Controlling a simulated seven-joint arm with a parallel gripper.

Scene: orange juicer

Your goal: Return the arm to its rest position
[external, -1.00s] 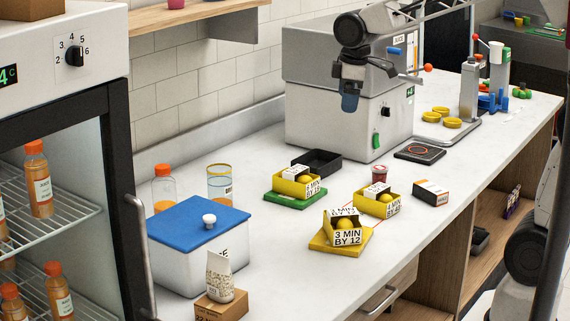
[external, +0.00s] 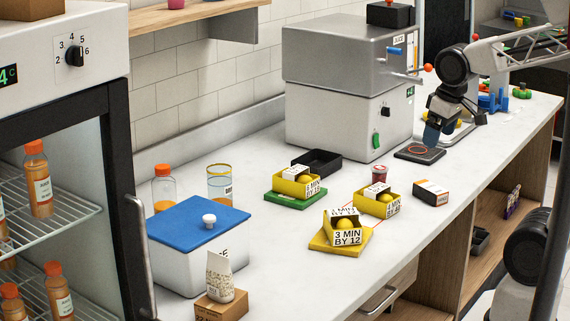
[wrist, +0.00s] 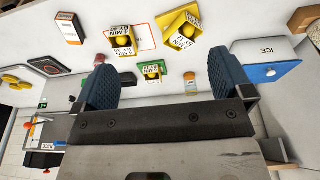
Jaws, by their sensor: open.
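My gripper (external: 438,127) is above the right part of the counter, in front of the juicer machine's right side and close above a dark square pad with a red ring (external: 420,152). In the wrist view my gripper (wrist: 155,85) has its two blue fingers wide apart with nothing between them. It holds nothing. My arm reaches in from the upper right in the external view and hides part of the press stand and the yellow rings behind it.
The grey juicer machine (external: 345,115) stands at the back. Yellow boxes (external: 297,182) with yellow fruit, a black-and-white box (external: 431,192) and a red-lidded cup (external: 379,174) stand on the counter. An ice box (external: 190,270) is at front left. Bare counter lies at the right.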

